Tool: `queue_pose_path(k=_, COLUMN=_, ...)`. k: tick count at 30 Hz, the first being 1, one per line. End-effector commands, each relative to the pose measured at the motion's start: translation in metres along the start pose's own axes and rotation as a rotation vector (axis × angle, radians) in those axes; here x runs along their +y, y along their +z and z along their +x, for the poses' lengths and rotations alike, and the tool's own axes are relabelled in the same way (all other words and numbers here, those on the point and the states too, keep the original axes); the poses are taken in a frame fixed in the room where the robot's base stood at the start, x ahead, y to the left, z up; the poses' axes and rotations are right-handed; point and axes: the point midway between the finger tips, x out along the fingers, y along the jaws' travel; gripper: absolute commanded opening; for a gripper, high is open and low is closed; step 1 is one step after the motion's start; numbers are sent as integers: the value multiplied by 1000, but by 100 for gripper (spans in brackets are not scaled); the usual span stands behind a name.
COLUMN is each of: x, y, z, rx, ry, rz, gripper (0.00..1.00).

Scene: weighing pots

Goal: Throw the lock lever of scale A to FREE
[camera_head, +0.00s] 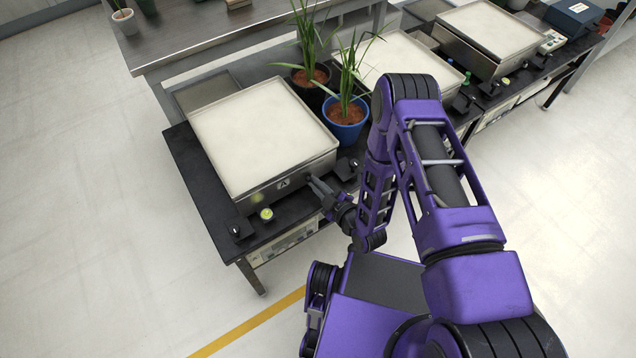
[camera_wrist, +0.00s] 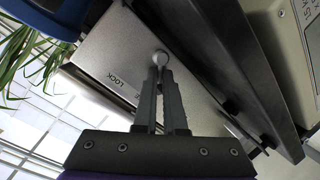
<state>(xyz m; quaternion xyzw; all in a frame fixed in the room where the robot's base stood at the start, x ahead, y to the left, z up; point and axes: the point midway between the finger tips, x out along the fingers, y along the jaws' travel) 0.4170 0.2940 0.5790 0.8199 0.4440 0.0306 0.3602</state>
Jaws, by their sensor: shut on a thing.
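Scale A (camera_head: 262,138) has a wide pale pan and a front face marked with an A. It stands on a black bench. My gripper (camera_head: 318,185) is at that front face, just right of the A. In the wrist view my gripper (camera_wrist: 160,68) has its two fingertips closed on the round-ended lock lever (camera_wrist: 161,57). The word LOCK (camera_wrist: 118,79) is printed on the metal plate beside the lever. Another marking near the left finger is mostly covered. In the head view the lever is too small and hidden to make out.
A plant in a blue pot (camera_head: 346,117) and one in a dark pot (camera_head: 312,77) stand right behind scale A. A second scale (camera_head: 392,58) is beyond them. A round yellow-green level (camera_head: 266,213) sits at the bench's front left. The floor at left is clear.

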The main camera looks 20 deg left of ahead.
Motion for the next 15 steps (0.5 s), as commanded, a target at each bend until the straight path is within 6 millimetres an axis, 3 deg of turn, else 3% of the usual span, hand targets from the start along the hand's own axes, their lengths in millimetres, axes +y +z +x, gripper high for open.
queue_pose_path(k=15, x=-3, y=-1, z=1, rx=-21, ry=23, rz=-116, gripper=0)
